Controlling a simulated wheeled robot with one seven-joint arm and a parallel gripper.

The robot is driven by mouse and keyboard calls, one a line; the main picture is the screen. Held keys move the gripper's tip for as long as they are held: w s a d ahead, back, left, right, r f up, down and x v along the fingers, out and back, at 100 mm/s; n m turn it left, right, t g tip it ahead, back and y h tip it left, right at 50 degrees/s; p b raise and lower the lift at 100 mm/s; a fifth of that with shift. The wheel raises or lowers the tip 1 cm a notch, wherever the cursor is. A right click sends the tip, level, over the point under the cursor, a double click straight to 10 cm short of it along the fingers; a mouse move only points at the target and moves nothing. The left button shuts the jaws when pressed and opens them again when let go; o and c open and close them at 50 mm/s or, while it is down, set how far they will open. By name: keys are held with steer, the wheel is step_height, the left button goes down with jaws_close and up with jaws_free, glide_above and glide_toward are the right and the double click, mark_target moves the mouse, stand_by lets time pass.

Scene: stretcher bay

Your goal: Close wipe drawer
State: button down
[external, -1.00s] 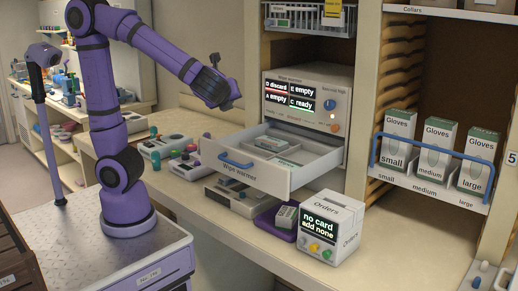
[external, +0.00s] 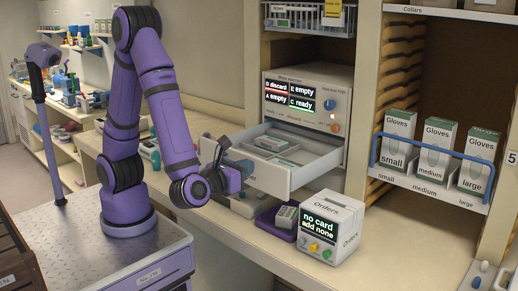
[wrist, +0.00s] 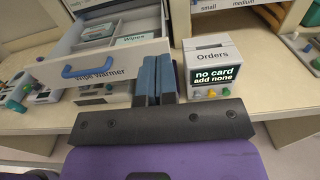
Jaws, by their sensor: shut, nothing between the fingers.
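The wipe warmer drawer (external: 268,178) is pulled out of the wipe warmer (external: 306,100) above the counter. White and green wipe packs (external: 272,143) lie inside it. In the wrist view the drawer front (wrist: 105,72) shows its blue handle (wrist: 88,71) left of my fingers. My gripper (wrist: 156,80) is shut and empty, pointing at the drawer's right end in that view. In the external view my gripper (external: 235,165) is in front of the drawer and hides most of the handle. I cannot tell whether it touches the drawer.
The Orders box (external: 331,227) stands on the counter, right of and below the drawer. A purple tray (external: 277,224) lies beside it. Small devices sit under the drawer. The glove shelf (external: 428,178) is at the right.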

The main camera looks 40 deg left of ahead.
step_height(320, 180, down, 13)
glide_toward(285, 191)
steer(key=w, duration=0.7)
steer(key=shift+w+d, duration=0.1)
steer(key=shift+w, duration=0.15)
steer(key=w, duration=3.1)
steer(key=shift+w, duration=0.3)
steer(key=shift+w+r, duration=0.2)
steer(key=shift+w, duration=0.05)
steer(key=shift+w+r, duration=0.1)
